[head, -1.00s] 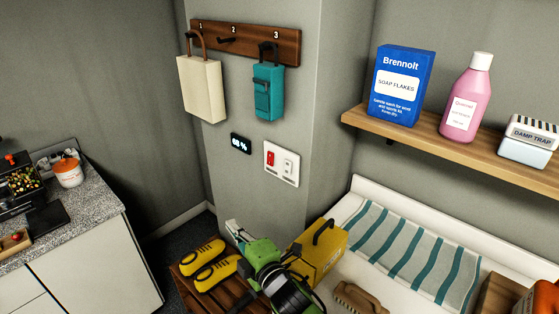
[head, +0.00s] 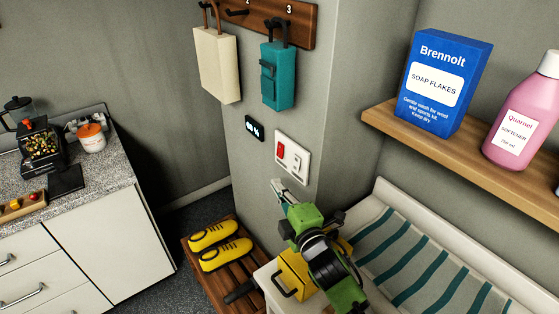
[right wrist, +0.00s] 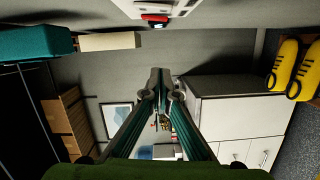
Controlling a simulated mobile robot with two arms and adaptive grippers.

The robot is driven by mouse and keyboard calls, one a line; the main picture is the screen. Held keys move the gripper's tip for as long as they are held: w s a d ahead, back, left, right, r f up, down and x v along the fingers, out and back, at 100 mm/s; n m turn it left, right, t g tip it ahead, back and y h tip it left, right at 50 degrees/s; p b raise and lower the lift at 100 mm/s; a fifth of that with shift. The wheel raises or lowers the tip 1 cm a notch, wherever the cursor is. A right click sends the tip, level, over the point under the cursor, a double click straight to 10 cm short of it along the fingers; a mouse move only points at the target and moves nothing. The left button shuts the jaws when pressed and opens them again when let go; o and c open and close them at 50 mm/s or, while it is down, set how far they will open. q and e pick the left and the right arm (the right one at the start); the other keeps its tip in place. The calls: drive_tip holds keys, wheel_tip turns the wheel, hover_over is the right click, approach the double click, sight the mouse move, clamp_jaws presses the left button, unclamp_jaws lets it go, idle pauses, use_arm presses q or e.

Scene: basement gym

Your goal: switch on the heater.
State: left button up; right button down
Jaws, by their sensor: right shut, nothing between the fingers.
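A white switch plate (head: 302,164) is on the grey wall pillar. It has a red rocker switch (head: 281,150) on its left and a white part on its right. The plate (right wrist: 185,6) and red rocker (right wrist: 155,19) also show at the top of the right wrist view. My right gripper (head: 279,187) is shut and empty, just below the plate in the head view; contact cannot be told. Its closed fingertips (right wrist: 161,78) show in the wrist view, apart from the red rocker in the picture. No heater is clearly identifiable. My left gripper is out of view.
A small black display (head: 254,128) is beside the plate. Cream (head: 217,65) and teal (head: 278,75) bags hang above. A yellow box (head: 293,272) sits behind my right arm. Yellow shoes (head: 219,245) lie on a slatted rack. A shelf (head: 470,160) juts out at right.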

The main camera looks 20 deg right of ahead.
sight(280, 151)
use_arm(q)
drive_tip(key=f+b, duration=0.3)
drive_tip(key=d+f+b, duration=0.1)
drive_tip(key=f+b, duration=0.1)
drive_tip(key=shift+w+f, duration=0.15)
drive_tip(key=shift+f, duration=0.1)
use_arm(e)
drive_tip(key=w+d, duration=0.1)
drive_tip(key=w, duration=0.3)
drive_tip(key=w+d, duration=0.1)
drive_tip(key=w, duration=0.2)
drive_tip(key=w+d+f, duration=0.1)
drive_tip(key=w, duration=0.3)
drive_tip(key=shift+w, duration=0.35)
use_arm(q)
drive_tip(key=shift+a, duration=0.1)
use_arm(e)
drive_tip(key=shift+a, duration=0.1)
drive_tip(key=shift+w+d+f+n+b, duration=0.2)
drive_tip(key=shift+d+n+b, duration=0.25)
drive_tip(key=shift+b, duration=0.35)
drive_tip(key=shift+s+a+r, duration=0.1)
drive_tip(key=shift+r, duration=0.05)
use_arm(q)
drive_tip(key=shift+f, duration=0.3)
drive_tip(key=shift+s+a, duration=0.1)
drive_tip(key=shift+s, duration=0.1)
